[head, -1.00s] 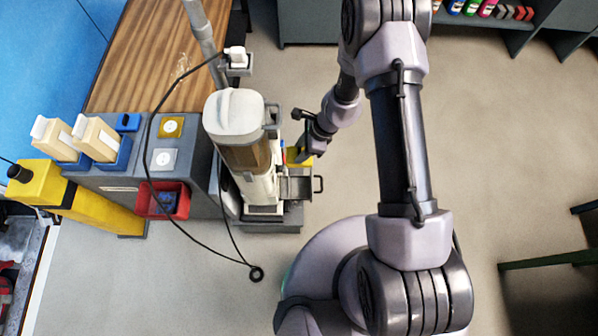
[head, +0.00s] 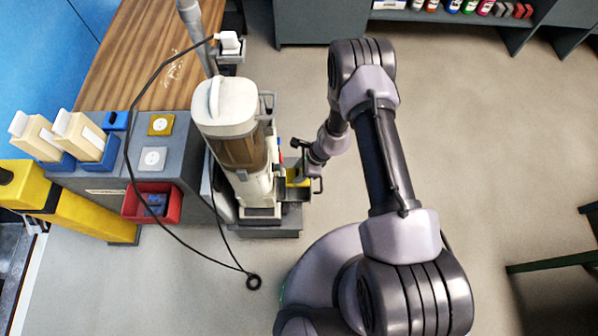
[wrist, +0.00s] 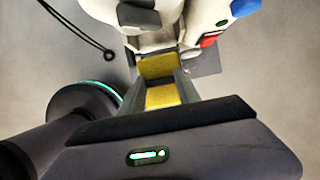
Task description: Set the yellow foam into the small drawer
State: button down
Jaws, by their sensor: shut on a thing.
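The yellow foam (head: 297,177) is in my gripper (head: 303,170), at the open small drawer (head: 292,194) on the right side of the white and brown machine. In the wrist view, the foam (wrist: 157,67) shows at and between the fingertips of my gripper (wrist: 161,82), which is shut on it. The foam appears over or partly within the drawer; I cannot tell whether it touches the drawer's floor. The fingers and wrist hide part of the drawer.
The machine (head: 238,130) stands close left of my gripper. A black cable (head: 180,230) hangs before it to the floor. A red bin (head: 152,203) and a grey bench (head: 185,150) are further left. The floor right of my arm is mostly clear.

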jog(key=shift+f+b, duration=0.45)
jog(key=shift+f, duration=0.2)
jog(key=c, duration=0.9)
grip_release()
jog(key=shift+r, duration=0.1)
jog(key=shift+o, duration=0.2)
